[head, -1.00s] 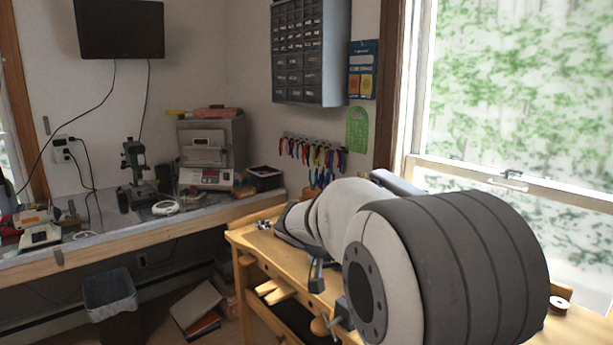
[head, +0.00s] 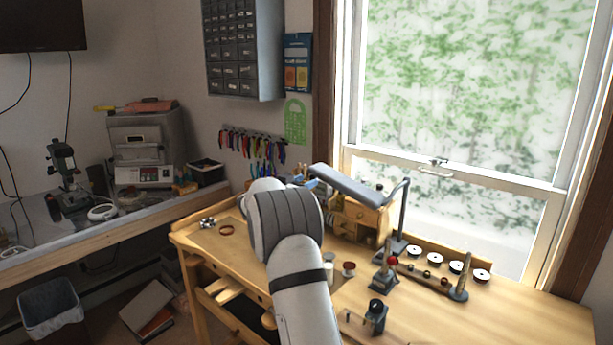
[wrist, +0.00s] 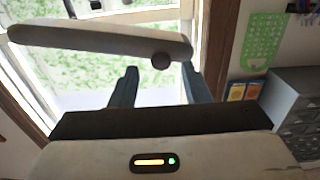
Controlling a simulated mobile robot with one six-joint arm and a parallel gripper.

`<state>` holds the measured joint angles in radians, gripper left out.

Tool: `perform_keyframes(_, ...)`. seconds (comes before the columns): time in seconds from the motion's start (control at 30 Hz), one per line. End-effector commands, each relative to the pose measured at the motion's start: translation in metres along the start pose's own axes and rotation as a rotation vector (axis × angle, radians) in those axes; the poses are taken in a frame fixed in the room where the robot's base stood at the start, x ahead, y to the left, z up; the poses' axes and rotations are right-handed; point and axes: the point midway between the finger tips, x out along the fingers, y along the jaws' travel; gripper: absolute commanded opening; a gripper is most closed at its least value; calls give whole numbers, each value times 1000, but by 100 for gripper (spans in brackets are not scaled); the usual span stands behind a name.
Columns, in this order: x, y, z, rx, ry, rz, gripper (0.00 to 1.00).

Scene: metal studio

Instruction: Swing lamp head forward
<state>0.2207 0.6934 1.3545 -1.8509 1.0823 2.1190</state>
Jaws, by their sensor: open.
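The desk lamp has a long grey head (head: 350,187), which reaches left from a dark upright stand (head: 403,215) on the wooden workbench (head: 520,315). In the wrist view the lamp head (wrist: 90,40) is a pale bar with a round dark knob (wrist: 161,61) near its right end. My gripper (wrist: 160,70) is open, its two dark fingers pointing at the bar with the knob between them in the picture. I cannot tell whether they touch it. In the head view my arm covers most of the gripper; a blue fingertip shows beside the lamp head's left end.
A small wooden drawer unit (head: 352,220) stands under the lamp head. Spools (head: 457,267), a ring mandrel stand (head: 385,275) and a small black tool (head: 375,315) are on the bench. The window (head: 450,190) is behind. The bench's front right is clear.

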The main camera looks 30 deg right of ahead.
Motion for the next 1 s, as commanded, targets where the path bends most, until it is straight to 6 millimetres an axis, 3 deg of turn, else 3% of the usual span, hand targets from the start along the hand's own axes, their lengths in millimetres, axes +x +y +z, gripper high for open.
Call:
perform_keyframes(0.2,21,0,-1,-1,-1,1,43)
perform_keyframes(0.5,23,1,0,0,-1,1,42)
perform_keyframes(1.0,24,1,0,0,-1,3,1)
